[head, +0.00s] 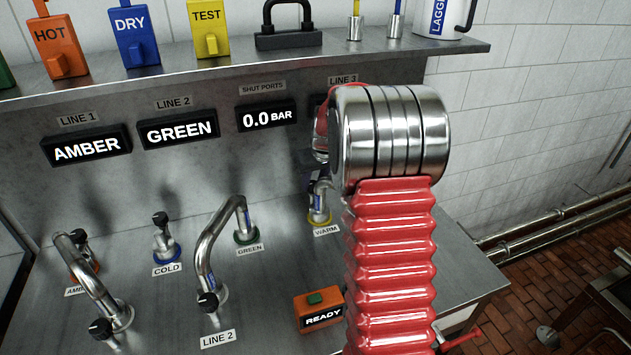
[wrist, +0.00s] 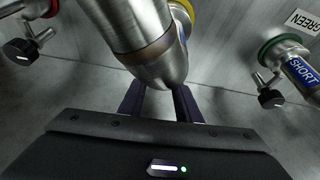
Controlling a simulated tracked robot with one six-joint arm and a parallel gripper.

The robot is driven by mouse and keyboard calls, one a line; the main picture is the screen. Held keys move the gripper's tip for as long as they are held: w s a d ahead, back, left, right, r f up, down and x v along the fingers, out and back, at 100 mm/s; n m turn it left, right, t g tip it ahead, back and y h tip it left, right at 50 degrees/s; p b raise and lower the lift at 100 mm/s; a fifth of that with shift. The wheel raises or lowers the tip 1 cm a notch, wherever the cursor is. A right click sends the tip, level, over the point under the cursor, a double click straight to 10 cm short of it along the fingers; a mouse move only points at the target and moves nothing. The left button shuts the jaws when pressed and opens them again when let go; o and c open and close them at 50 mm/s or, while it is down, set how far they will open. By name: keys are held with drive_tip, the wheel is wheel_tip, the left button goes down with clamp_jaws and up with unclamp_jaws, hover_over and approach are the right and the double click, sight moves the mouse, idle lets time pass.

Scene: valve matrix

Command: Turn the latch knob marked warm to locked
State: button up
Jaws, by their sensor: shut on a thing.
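The warm fitting (head: 319,207) stands on the bench with a yellow ring at its base and a WARM label (head: 326,231) in front. In the head view my arm covers part of it and hides my fingertips. In the wrist view my gripper (wrist: 160,100) has two dark fingers, one on each side, reaching in under a big metal pipe body (wrist: 150,40) with a brown band. A yellow ring (wrist: 186,12) shows behind that body. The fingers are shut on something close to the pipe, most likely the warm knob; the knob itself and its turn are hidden.
The green fitting (head: 246,234) stands close by at the left; in the wrist view its black knob (wrist: 270,98) is at the right. The cold fitting (head: 166,240) and a curved pipe (head: 213,240) stand further left. An orange READY box (head: 320,309) sits in front.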

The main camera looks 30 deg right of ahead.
drive_tip(key=shift+m, duration=0.5)
drive_tip(key=o, duration=1.1)
drive_tip(key=shift+c, duration=0.2)
drive_tip(key=shift+r, duration=0.1)
drive_tip(key=v, duration=0.7)
drive_tip(key=shift+a, duration=0.15)
